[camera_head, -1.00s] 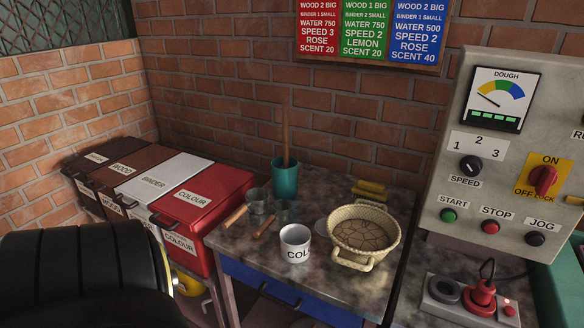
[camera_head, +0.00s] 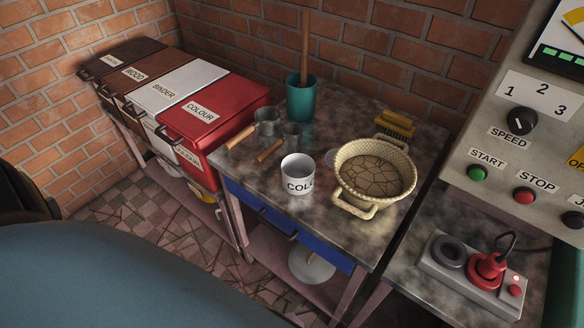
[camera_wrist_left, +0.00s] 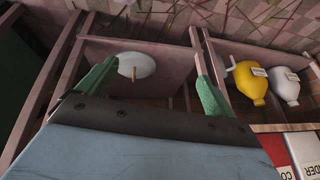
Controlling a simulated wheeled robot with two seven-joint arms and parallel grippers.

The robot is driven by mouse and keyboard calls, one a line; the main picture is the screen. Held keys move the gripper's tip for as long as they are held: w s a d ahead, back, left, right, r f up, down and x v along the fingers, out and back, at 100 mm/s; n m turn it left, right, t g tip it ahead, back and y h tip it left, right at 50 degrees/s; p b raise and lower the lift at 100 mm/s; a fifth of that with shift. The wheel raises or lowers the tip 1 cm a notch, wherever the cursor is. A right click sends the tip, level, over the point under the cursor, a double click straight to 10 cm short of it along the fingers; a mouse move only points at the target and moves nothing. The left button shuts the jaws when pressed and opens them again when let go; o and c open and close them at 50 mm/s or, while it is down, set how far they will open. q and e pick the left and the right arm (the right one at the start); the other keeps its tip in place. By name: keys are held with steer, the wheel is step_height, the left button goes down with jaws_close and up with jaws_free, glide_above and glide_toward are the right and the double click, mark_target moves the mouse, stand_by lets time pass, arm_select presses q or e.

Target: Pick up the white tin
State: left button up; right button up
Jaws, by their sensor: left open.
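The white tin (camera_head: 298,175), lettered "COL" in black, stands upright and open-topped on the speckled table (camera_head: 340,232), left of the wicker basket (camera_head: 375,172). My left gripper shows in the left wrist view (camera_wrist_left: 156,75) as two green fingers spread apart, with nothing held between them. The wrist view faces the lower shelves, and the white tin is not seen in it. In the head view a blue-grey part of my arm fills the lower left, and neither gripper is seen there.
The red colour bin (camera_head: 212,113) stands left. A control panel (camera_head: 520,150) and red plug (camera_head: 487,268) are right. A pale round object (camera_wrist_left: 137,65) sits on the under-shelf.

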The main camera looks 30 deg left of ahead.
arm_select(q)
steer(key=w+a+r+t, duration=0.3)
steer(key=w+r, duration=0.7)
steer(key=r, duration=0.1)
steer(key=t+h+p, duration=0.2)
steer(key=t+h, duration=0.1)
steer(key=t, duration=0.2)
glide_toward(286, 181)
steer(key=shift+m, duration=0.4)
steer(key=x, duration=0.4)
steer(key=b+x, duration=0.1)
steer(key=x, duration=0.3)
steer(key=shift+a+f, duration=0.15)
steer(key=shift+f, duration=0.15)
steer(key=shift+d+r+b+x, duration=0.15)
steer(key=shift+b+x, duration=0.1)
steer(key=shift+x, duration=1.1)
steer(key=shift+d+r+b+x, duration=0.15)
steer(key=shift+b+x, duration=0.1)
steer(key=shift+x, duration=1.1)
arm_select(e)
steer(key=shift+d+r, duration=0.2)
arm_select(q)
steer(key=shift+c, duration=0.4)
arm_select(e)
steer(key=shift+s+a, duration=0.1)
arm_select(q)
steer(key=c, duration=1)
steer(key=shift+c, duration=0.3)
